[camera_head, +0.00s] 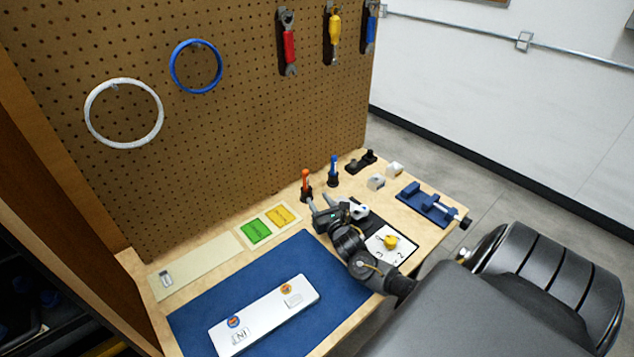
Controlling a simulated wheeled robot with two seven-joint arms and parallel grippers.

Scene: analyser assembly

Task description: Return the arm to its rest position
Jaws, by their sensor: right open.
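My right arm comes in from the lower right and reaches over the workbench. Its gripper (328,212) is open above the bench, just right of the green and yellow cards, with its fingers toward the back. I see nothing between the fingers. A yellow knob (390,242) sits on a white plate with printed numbers, beside the right forearm. My left gripper is not in view.
An orange-handled tool (306,181) and a blue-handled tool (333,168) stand upright behind the gripper. White blocks (376,182) and a blue fixture (427,204) are at the right. A pegboard (230,120) with hanging rings and tools rises behind. The mat's left part is clear.

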